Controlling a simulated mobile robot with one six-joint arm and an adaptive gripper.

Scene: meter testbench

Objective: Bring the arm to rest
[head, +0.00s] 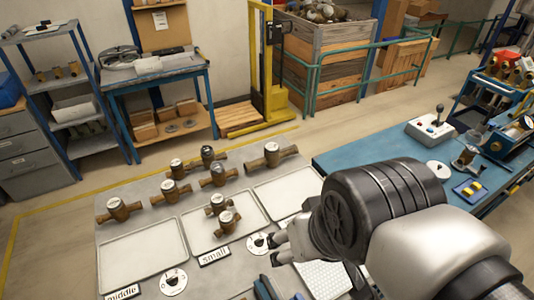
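My arm reaches in from the lower right of the head view, over the front right of the grey table (227,168). My gripper (279,249) points left, beside a round disc (262,243) near the table's front. Its fingers are small and partly hidden by the wrist, so I cannot tell whether they are open or shut. I see nothing held in it.
Several brass meters (172,191) stand on the grey table. Two of them are at the middle tray (240,198); the left tray (140,255) and right tray (288,190) look empty. A blue bench (350,157) with a joystick box (430,130) stands at the right.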

